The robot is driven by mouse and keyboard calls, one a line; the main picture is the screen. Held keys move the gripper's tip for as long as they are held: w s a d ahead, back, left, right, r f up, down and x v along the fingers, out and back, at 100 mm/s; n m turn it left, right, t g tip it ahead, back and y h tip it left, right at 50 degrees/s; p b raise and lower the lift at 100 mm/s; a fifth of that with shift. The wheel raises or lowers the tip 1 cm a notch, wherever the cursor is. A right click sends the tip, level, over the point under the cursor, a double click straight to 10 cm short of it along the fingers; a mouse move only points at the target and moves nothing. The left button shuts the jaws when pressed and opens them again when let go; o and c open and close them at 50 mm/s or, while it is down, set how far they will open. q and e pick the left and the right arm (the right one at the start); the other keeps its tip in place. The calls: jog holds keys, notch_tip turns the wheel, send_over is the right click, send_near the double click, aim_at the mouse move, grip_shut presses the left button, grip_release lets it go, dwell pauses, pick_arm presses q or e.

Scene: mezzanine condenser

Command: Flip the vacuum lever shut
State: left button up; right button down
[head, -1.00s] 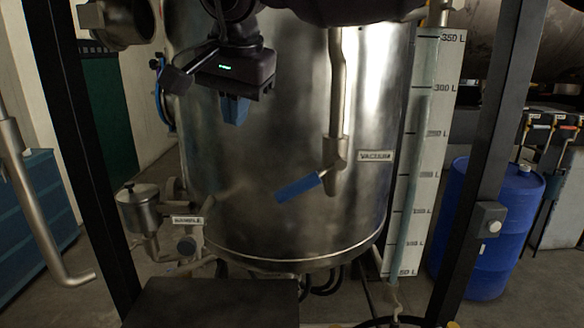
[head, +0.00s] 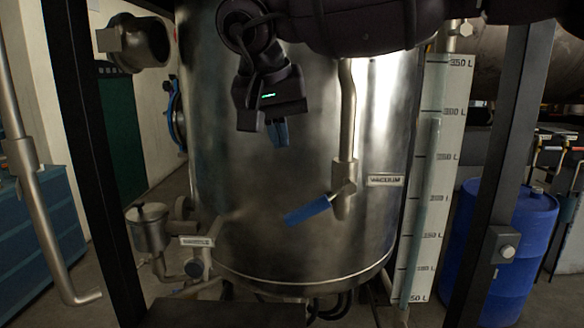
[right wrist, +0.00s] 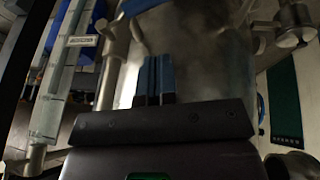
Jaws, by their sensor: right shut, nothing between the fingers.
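The vacuum lever has a blue handle (head: 308,211) that slopes down to the left from a metal valve (head: 344,190) at the foot of a vertical pipe. The VACUUM label (head: 386,180) is just right of the valve; it also shows in the right wrist view (right wrist: 82,41). My right gripper (head: 279,135), with blue fingers, is shut and empty, above and slightly left of the handle, with a visible gap between. Its fingers stand side by side in the right wrist view (right wrist: 154,77). My left gripper is not in view.
The steel tank (head: 260,245) fills the middle behind the lever. Dark frame posts stand left (head: 90,160) and right (head: 508,150). A litre scale (head: 430,180) runs up the tank's right side. A small metal cup (head: 147,215) with piping is lower left; a blue drum (head: 530,235) is right.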

send_over(301, 216)
notch_tip(301, 216, down, 11)
jog(key=shift+f+p, duration=0.5)
jog(key=shift+p, duration=0.05)
jog(key=shift+f, duration=0.1)
